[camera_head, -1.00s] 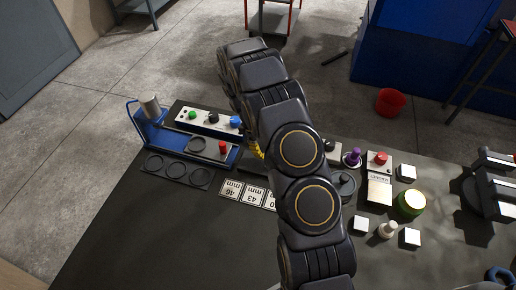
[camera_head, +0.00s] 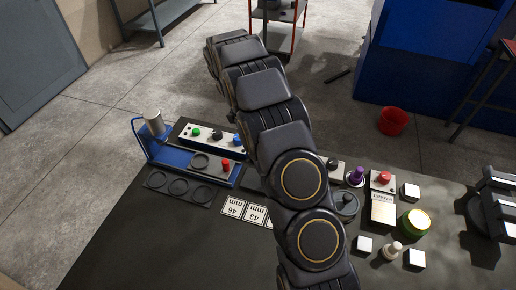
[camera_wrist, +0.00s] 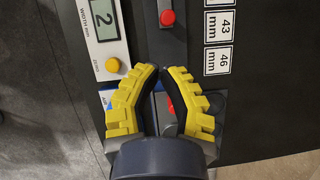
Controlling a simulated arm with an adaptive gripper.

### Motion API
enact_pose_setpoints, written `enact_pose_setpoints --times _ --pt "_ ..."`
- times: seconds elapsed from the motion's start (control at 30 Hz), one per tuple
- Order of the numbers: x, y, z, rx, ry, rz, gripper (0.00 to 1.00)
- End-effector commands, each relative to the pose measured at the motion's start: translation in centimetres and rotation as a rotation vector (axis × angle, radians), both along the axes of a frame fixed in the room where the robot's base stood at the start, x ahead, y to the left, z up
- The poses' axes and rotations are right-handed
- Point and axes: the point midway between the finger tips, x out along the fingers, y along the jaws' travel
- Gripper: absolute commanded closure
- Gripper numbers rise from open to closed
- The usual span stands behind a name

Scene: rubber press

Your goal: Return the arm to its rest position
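My arm (camera_head: 285,160) rises from the bottom of the head view, folded above the table, with its upper links leaning to the upper left. It hides my gripper in that view. In the wrist view my gripper (camera_wrist: 164,70) shows two yellow-ridged fingers with dark inner pads. Below the fingers is a dark surface with a red button (camera_wrist: 167,17) and a white display unit (camera_wrist: 104,30) reading 2, which has a yellow button (camera_wrist: 113,65).
A blue press-like stand (camera_head: 162,150), a button strip (camera_head: 214,139) and a ringed plate (camera_head: 177,187) are on the table's left. Number plates (camera_head: 244,212) lie near the arm. The front left table is bare.

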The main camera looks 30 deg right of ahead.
Motion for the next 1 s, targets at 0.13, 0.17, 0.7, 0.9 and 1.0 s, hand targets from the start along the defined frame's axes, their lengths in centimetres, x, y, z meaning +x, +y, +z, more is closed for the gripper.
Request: enact_pose_setpoints --times 0.13,0.17,0.7,0.9,1.0 --pt "0.0 0.0 0.0 0.0 0.001 0.001 1.0" --pt "0.0 0.0 0.0 0.0 0.001 0.001 1.0" --pt "-2.4 1.4 4.8 -0.017 -0.04 -0.079 1.0" --pt "-7.4 3.9 10.6 -0.024 -0.095 -0.207 1.0" --pt "-10.3 5.2 12.9 -0.018 -0.12 -0.269 1.0"
